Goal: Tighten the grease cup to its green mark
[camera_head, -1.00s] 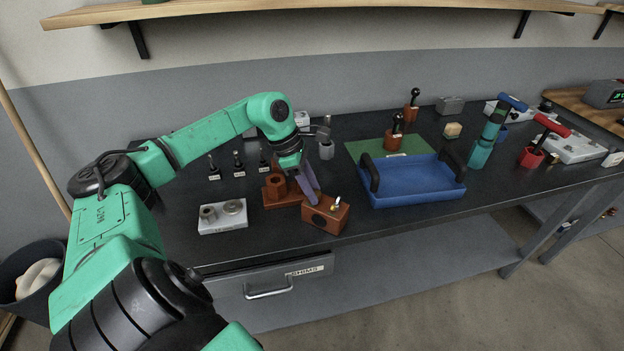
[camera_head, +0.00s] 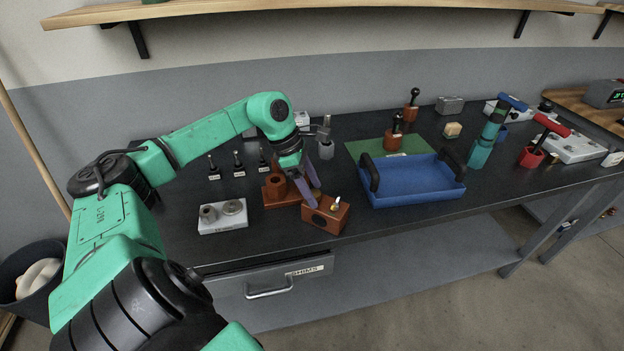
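A brown-orange bearing block (camera_head: 325,215) sits near the front edge of the bench with a dark round bore in its front face. A small pale metal fitting (camera_head: 336,204) stands on its top right. A small brass-coloured round part (camera_head: 316,193) shows beside the fingers above the block; it may be the grease cup, but it is partly hidden. No green mark can be made out. My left gripper (camera_head: 309,195) points down with its purple fingers at the block's top left. Whether they are apart or closed on the brass part is unclear. My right gripper is not in view.
A brown fixture (camera_head: 276,190) stands just left of the block. A grey plate with round parts (camera_head: 223,217) lies further left. A blue tray with dark handles (camera_head: 415,186) is close on the right. A drawer (camera_head: 270,285) is below the bench front.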

